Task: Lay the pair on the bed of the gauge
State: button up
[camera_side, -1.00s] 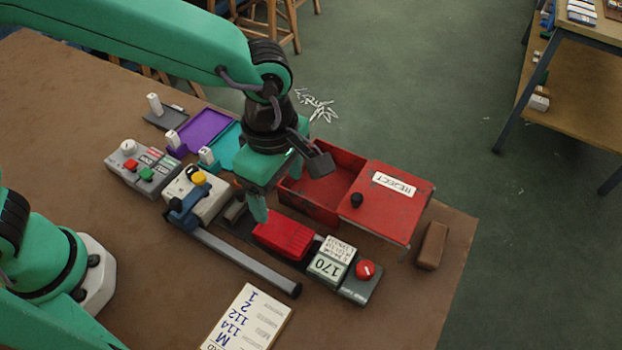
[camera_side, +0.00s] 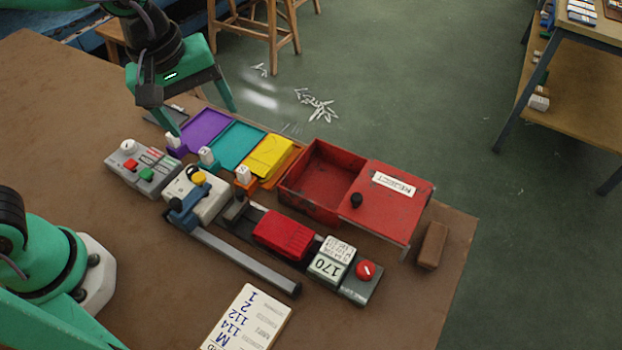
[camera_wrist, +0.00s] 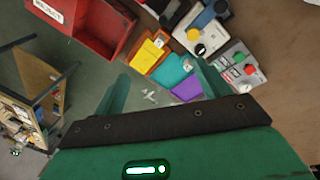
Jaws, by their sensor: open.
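The red folded pair (camera_side: 283,234) lies on the bed of the dark gauge (camera_side: 236,226), between a grey block at its left end and the display end reading 170. It looks flat, with nothing touching it from above. My gripper (camera_side: 204,122) is open and empty, up at the back left, above the row of coloured trays and well away from the gauge. In the wrist view its open fingers (camera_wrist: 163,88) have the trays below and beyond them. The red pair does not show in the wrist view.
A purple tray (camera_side: 204,129), a teal tray (camera_side: 236,146) and an orange tray (camera_side: 289,168) holding a yellow folded item (camera_side: 268,157) stand in a row. A red reject bin (camera_side: 318,182) is behind the gauge. A grey bar (camera_side: 245,262) and a printed card (camera_side: 248,318) lie in front.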

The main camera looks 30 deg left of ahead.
jog(key=s+a+r+m+t, duration=0.1)
jog(key=s+a+m, duration=0.2)
jog(key=a+m, duration=0.2)
jog(key=s+a+r+m+t+y, duration=0.1)
jog(key=s+a+m, duration=0.3)
jog(key=a, duration=0.5)
jog(key=shift+r+m+t, duration=0.45)
jog(key=shift+m+t, duration=0.15)
jog(key=shift+t, duration=0.1)
jog(key=shift+s, duration=0.1)
